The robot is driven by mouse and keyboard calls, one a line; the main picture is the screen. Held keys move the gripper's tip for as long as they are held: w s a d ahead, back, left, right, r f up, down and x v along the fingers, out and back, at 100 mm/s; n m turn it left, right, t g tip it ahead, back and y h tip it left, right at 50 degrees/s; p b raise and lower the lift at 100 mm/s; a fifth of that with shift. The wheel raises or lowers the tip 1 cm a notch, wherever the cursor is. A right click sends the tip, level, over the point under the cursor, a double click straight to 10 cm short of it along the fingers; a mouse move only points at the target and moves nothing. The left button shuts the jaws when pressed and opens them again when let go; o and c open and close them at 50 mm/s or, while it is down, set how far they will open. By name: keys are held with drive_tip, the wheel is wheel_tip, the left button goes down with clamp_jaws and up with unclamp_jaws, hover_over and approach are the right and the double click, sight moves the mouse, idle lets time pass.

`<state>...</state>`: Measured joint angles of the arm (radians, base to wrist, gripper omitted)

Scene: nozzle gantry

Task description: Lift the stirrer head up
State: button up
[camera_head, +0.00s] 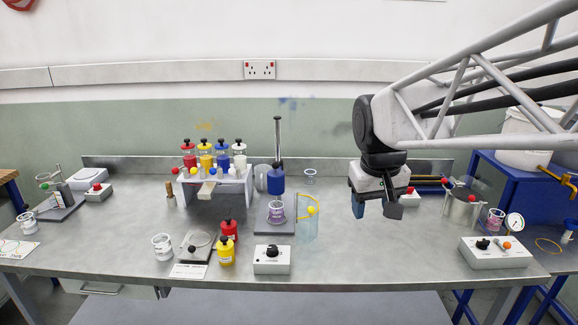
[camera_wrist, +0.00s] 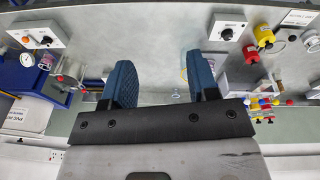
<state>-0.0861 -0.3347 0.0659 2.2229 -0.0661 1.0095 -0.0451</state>
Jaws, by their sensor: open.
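The stirrer head (camera_head: 276,181) is a blue cylinder with a dark top, carried on a tall upright metal post (camera_head: 278,140). It sits low on the post, right above a small beaker of pinkish liquid (camera_head: 277,212) on the grey stirrer base (camera_head: 262,227). My gripper (camera_head: 376,208) is open and empty, pointing down over the bench, well to the right of the stirrer head. In the wrist view both blue fingers (camera_wrist: 163,78) are spread with nothing between them.
A white rack with coloured bottles (camera_head: 214,187) stands left of the stirrer. A grey control box with a black knob (camera_head: 272,260) is in front. Red and yellow bottles (camera_head: 227,243) stand front left. A metal pot (camera_head: 462,208) and control box (camera_head: 496,252) lie right. Bench below my gripper is clear.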

drive_tip(key=w+a+r+n, duration=0.1)
drive_tip(key=w+a, duration=0.1)
drive_tip(key=w, duration=0.5)
drive_tip(key=w+a+r, duration=0.1)
drive_tip(key=w+a, duration=0.2)
drive_tip(key=w, duration=0.3)
drive_tip(key=n+g+h, duration=0.1)
drive_tip(key=n, duration=0.3)
hover_over(276, 167)
drive_tip(key=a, duration=0.2)
wheel_tip(276, 167, down, 7)
drive_tip(key=shift+w+d+r, duration=0.2)
drive_tip(key=shift+w+d, duration=0.05)
drive_tip(key=shift+f, duration=0.1)
drive_tip(key=shift+w+d+f, duration=0.15)
drive_tip(key=shift+d+f, duration=0.05)
drive_tip(key=shift+f, duration=1.05)
drive_tip(key=shift+w+d+f, duration=0.1)
drive_tip(key=shift+d+f, duration=0.15)
drive_tip(key=shift+f, duration=1)
drive_tip(key=shift+w+d+f, duration=0.15)
drive_tip(key=shift+d+f, duration=0.05)
drive_tip(key=shift+f, duration=1.05)
